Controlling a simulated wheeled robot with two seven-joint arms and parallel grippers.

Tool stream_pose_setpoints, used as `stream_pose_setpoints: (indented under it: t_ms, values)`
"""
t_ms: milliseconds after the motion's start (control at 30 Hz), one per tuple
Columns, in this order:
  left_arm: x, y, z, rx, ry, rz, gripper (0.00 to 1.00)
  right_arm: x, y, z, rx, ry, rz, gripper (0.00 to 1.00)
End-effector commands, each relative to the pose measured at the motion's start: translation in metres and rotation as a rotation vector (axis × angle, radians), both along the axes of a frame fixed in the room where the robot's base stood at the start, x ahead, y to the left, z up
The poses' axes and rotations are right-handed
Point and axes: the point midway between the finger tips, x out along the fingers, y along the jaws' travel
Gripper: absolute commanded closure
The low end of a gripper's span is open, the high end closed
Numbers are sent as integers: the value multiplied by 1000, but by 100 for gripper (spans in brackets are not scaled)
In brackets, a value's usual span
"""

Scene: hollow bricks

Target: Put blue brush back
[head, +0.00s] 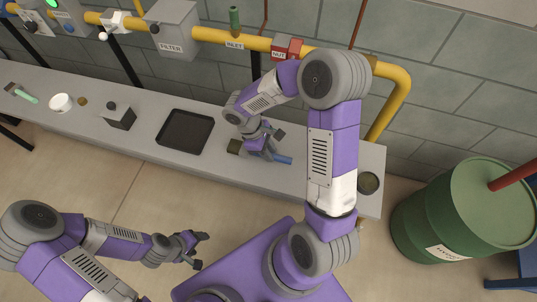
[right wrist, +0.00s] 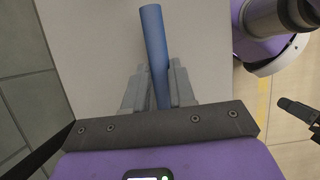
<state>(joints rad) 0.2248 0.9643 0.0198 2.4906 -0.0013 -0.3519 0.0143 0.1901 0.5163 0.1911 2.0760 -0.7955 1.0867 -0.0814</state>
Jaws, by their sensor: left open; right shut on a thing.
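The blue brush shows as a blue handle (head: 283,160) just right of my right gripper (head: 262,152) in the head view. A dark, brownish end (head: 235,146) shows on the gripper's other side. In the right wrist view the blue handle (right wrist: 153,45) runs between the two grey fingers of my right gripper (right wrist: 157,92), which is shut on it. The brush is over the grey bench; I cannot tell whether it touches the top. My left gripper (head: 197,246) is open and empty, in front of the bench over the floor.
On the bench (head: 230,172) are a black tray (head: 186,131), a dark box (head: 118,116), a white cup (head: 61,103), a green-handled tool (head: 22,93) and a round dark dish (head: 368,183). A yellow pipe (head: 230,37) runs along the wall behind. A green barrel (head: 440,220) stands right.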

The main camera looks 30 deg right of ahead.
Motion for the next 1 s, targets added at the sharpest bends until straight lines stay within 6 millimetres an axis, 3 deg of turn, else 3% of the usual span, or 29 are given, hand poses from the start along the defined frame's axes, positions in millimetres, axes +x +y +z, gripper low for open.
stream_pose_setpoints:
  t_ms: [100, 400, 433, 567, 867, 1000]
  values:
    - [0, 0, -7, 0, 0, 0, 35, -1, 0, -19, 1, 3, 1, 100]
    - [0, 0, -7, 0, 0, 0, 35, 0, 0, -21, 0, 1, 1, 100]
    - [0, 0, -7, 0, 0, 0, 35, 0, 0, -21, 0, 1, 1, 73]
    - [0, 0, -7, 0, 0, 0, 35, 0, 0, -20, 0, 1, 1, 53]
    - [0, 0, -6, 0, 0, 0, 35, 0, 0, -19, 0, 1, 1, 50]
    - [0, 0, -2, 0, 0, 0, 35, 3, 2, -8, -2, 0, 2, 50]
